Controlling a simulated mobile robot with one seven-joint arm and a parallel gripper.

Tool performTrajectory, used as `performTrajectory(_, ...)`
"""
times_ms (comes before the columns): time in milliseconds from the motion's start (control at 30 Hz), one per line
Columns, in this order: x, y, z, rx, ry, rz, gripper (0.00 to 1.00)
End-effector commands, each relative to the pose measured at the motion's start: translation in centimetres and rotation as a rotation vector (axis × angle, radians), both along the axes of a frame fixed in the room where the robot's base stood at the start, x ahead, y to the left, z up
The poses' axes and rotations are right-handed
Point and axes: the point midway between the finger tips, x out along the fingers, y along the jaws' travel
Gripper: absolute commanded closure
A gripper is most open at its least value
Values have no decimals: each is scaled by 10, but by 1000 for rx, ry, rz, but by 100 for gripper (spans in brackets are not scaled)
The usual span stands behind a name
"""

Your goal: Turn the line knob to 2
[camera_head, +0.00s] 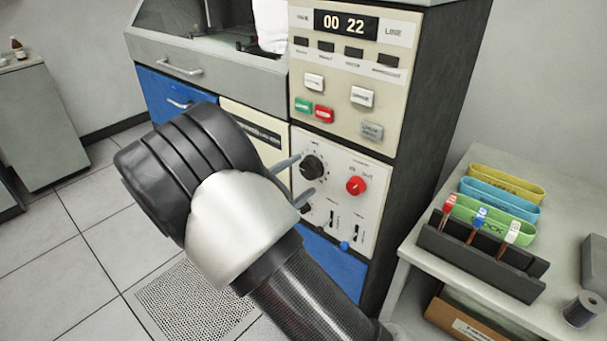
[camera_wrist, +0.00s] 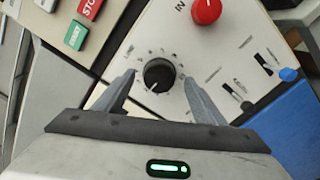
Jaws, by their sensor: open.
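The black line knob (camera_head: 312,167) is on the cream lower panel of the machine, with a ring of marks around it. In the wrist view the line knob (camera_wrist: 159,75) sits between my two fingers, with a gap on each side. Its white pointer line is toward the lower left in that view; the numbers are too small to read. My gripper (camera_head: 298,175) is open in front of the panel, and it also shows in the wrist view (camera_wrist: 160,85). It holds nothing. My wrist hides part of the panel's left side in the head view.
A red knob (camera_head: 356,185) is right of the line knob, with slide switches (camera_head: 333,221) below. The display (camera_head: 346,23) reads 00 22 above green and red buttons (camera_head: 324,114). A side table (camera_head: 420,243) with a dark rack (camera_head: 470,262) stands at right.

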Motion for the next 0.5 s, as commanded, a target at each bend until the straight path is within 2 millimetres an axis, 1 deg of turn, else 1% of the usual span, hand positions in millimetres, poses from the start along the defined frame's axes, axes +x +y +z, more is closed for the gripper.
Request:
performTrajectory(33, -10, 9, 1, 1, 1, 4, 36)
performTrajectory(300, -62, 50, 1, 0, 1, 5, 36)
performTrajectory(500, -96, 76, 1, 1, 0, 4, 36)
